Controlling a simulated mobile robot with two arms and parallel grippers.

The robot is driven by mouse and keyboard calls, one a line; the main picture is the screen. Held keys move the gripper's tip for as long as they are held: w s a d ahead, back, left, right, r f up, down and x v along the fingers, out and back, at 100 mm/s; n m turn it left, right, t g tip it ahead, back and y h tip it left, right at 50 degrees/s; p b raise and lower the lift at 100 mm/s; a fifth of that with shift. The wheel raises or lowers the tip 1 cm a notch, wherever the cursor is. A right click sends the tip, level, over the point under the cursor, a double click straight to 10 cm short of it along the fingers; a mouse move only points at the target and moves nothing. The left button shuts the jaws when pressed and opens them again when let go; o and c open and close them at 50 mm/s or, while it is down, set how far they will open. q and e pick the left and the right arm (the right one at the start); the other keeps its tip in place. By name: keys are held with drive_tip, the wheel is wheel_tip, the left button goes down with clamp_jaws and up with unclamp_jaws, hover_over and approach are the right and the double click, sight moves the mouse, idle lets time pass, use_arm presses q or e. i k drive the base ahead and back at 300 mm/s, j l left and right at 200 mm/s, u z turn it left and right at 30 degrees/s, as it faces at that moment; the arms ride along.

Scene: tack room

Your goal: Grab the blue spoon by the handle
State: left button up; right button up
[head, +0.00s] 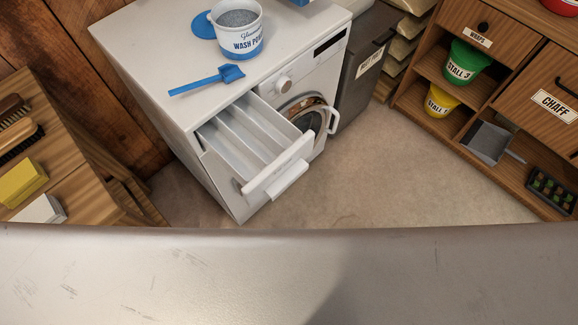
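The blue spoon (207,80) lies flat on the white top of the washing machine (142,55), near its front edge. Its handle (188,88) points left and its scoop end (232,73) points right. Nothing touches it or covers it. Neither of my grippers shows in the head view.
A white tub of wash powder (240,42) stands behind the spoon, with a blue lid (203,25) beside it. The machine's detergent drawer (290,163) is pulled out below. A wooden shelf unit (413,97) stands right, a brush shelf (85,190) left. Floor (390,180) is clear between.

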sight(229, 72)
drive_tip(key=l+u, duration=0.2)
drive_tip(key=l, duration=0.55)
drive_tip(key=k+l+u, duration=0.25)
drive_tip(key=l, duration=0.5)
drive_tip(key=i+l, duration=0.05)
drive_tip(key=i, duration=0.05)
